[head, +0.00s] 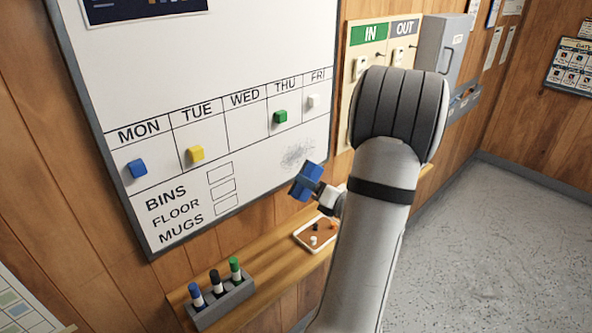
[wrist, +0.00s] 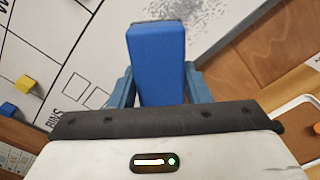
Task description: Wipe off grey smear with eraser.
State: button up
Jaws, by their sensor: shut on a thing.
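The grey smear (head: 298,153) is a scribbled patch at the lower right of the whiteboard (head: 250,50), below the THU and FRI columns. It also shows in the wrist view (wrist: 185,14), beyond the eraser's far end. The blue eraser (wrist: 157,62) is held between the two jaws of my gripper (wrist: 160,85). In the head view the eraser (head: 304,184) is just below and right of the smear, near the board's lower right edge. I cannot tell whether it touches the board. My arm hides part of the wall behind it.
Coloured magnets, such as the green one (head: 280,116), sit on the board's day columns. Below is a wooden shelf (head: 268,262) with a marker holder (head: 222,300) and a small tray (head: 318,236). An IN/OUT board (head: 368,33) hangs to the right.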

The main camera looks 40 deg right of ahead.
aim_at(307, 151)
jog(key=shift+w+a, duration=0.15)
jog(key=shift+w, duration=1.5)
jog(key=shift+w+a, duration=0.1)
jog(key=shift+w, duration=1.55)
jog(key=shift+w+a, duration=0.1)
jog(key=shift+w, duration=0.85)
jog(key=shift+d, duration=1.9)
jog(key=shift+w+d+p, duration=0.1)
jog(key=shift+w+d, duration=0.1)
jog(key=shift+d, duration=1.55)
jog(key=shift+w+d+p, duration=0.1)
jog(key=shift+w+d, duration=0.15)
jog(key=shift+d, duration=1.45)
jog(key=shift+w+d+p, duration=0.1)
jog(key=shift+w+d, duration=0.1)
jog(key=shift+d, duration=1.55)
jog(key=shift+a+r, duration=0.1)
jog(key=shift+s+a+b, duration=0.2)
jog(key=shift+a+b, duration=0.1)
jog(key=shift+a, duration=1.45)
jog(key=shift+a, duration=0.1)
